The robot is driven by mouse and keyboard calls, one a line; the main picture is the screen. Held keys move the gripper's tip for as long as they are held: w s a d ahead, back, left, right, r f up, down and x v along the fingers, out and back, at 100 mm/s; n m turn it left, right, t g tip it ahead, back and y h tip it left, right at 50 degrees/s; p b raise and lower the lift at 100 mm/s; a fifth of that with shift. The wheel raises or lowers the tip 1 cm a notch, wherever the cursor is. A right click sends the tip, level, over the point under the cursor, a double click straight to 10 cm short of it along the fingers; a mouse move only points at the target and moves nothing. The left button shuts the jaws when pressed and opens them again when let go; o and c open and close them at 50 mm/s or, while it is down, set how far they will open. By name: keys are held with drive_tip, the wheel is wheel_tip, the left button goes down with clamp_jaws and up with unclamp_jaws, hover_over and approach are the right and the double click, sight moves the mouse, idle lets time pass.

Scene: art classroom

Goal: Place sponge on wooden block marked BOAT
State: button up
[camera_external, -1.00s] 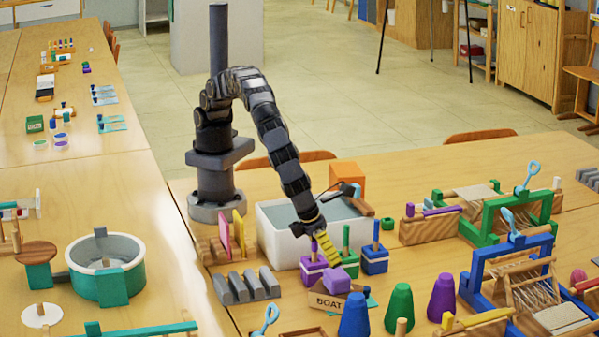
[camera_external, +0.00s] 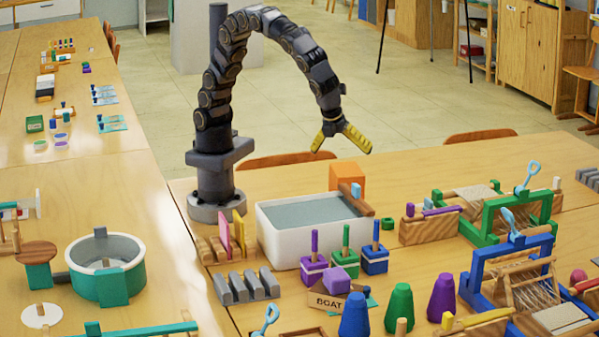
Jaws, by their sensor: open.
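A purple, soft-edged block that looks like the sponge (camera_external: 337,281) is at the wooden block marked BOAT (camera_external: 329,303). It overlaps the block's upper edge and seems to rest on it, though its underside is hidden. The lettered face of the block points to the front and looks slightly tilted. My gripper (camera_external: 342,148) is open and empty, with yellow fingers spread wide. It hangs high above the back of the table, well clear of the sponge and the block.
A white tub of grey water (camera_external: 262,228) stands behind the block, with an orange cube (camera_external: 347,180) behind it. Stamps with upright handles (camera_external: 374,260) stand close by. Blue, green and purple cones (camera_external: 398,310) are at the front right. Grey ridged pieces (camera_external: 246,286) lie to the left.

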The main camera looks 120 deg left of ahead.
drive_tip(key=s+a+r+n+g+h, duration=0.1)
drive_tip(key=s+a+r+n, duration=0.2)
drive_tip(key=s+a+n, duration=0.3)
drive_tip(key=s+a+r+n+g+h, duration=0.1)
drive_tip(key=s+a+r+n, duration=0.15)
drive_tip(key=s+a, duration=0.45)
drive_tip(key=s+f+n+g+h, duration=0.1)
drive_tip(key=s+n, duration=0.7)
drive_tip(key=s, duration=0.9)
drive_tip(key=shift+s+a+f+n+h, duration=0.15)
drive_tip(key=shift+a+f+n+h, duration=0.25)
drive_tip(key=shift+f, duration=0.3)
